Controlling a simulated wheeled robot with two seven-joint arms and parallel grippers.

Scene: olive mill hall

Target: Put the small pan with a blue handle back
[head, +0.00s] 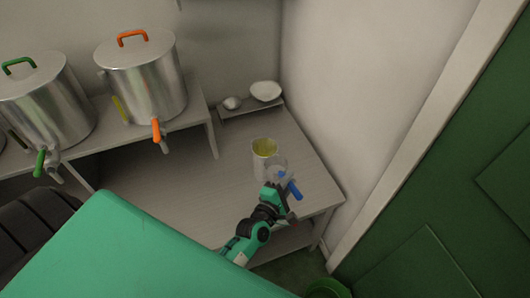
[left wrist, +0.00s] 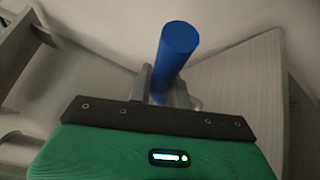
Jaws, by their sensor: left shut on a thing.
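The small pan (head: 276,165) is a pale grey round vessel at the right part of the low wooden table in the head view. Its blue handle (head: 294,189) sticks out toward the lower right. My left gripper (head: 277,188) is shut on the pan's handle. In the left wrist view the blue handle (left wrist: 178,45) stands up between the fingers of the left gripper (left wrist: 163,88). The pan's bowl is partly hidden behind the gripper in the head view; I cannot tell whether it touches the table. My right gripper is not in view.
A pale container with yellow-green contents (head: 264,147) stands right beside the pan. A low rack (head: 250,109) at the back holds a white bowl (head: 265,91) and a small bowl (head: 232,102). Two steel vats (head: 150,80) (head: 45,100) stand on the left bench. A wall closes the right.

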